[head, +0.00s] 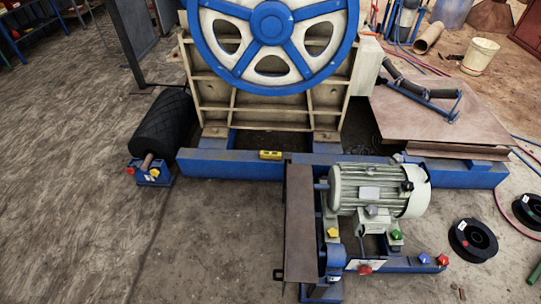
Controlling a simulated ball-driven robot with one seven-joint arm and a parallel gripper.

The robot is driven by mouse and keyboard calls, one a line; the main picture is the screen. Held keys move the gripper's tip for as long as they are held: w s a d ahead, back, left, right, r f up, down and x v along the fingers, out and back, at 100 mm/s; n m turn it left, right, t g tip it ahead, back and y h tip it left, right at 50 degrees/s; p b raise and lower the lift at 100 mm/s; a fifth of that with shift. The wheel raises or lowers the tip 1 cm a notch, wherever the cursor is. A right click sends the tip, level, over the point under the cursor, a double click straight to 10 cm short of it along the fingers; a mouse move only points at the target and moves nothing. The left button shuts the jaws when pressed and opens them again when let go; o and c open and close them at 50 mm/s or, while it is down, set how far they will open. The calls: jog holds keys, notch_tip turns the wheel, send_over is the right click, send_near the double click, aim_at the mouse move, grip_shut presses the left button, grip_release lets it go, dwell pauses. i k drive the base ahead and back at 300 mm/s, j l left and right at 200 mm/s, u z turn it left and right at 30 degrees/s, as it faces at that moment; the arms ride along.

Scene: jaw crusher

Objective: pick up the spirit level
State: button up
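A small yellow block that looks like the spirit level (270,155) lies on the blue base beam (225,164) of the jaw crusher, below the big blue flywheel (272,22). It is small in the head view, and fine detail cannot be made out. Nothing is seen touching it apart from the beam. My gripper is not in view.
A grey-green motor (378,190) on a blue frame stands front right, with a rusty plate (299,222) beside it. A black roller (163,128) lies at left. Black spools (472,240) and brown sheets (425,112) are at right. The floor at front left is clear.

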aim_at(268, 154)
jog(key=i+j+z, duration=0.1)
jog(key=i+j, duration=0.25)
jog(key=j, duration=0.15)
jog(key=i+j, duration=0.3)
jog(key=j, duration=0.2)
jog(key=i+j+z, duration=0.15)
jog(key=i+j, duration=0.15)
jog(key=j, duration=0.25)
jog(key=i+j+z, duration=0.1)
jog(key=i+j, duration=0.15)
jog(key=j, duration=0.3)
jog(key=i+j, duration=0.3)
jog(key=j, duration=0.25)
jog(key=i+j+z, duration=0.15)
jog(key=j, duration=0.45)
jog(key=i+j, duration=0.35)
jog(key=j, duration=0.25)
jog(key=i+j+z, duration=0.15)
jog(key=j, duration=0.45)
jog(key=i, duration=0.05)
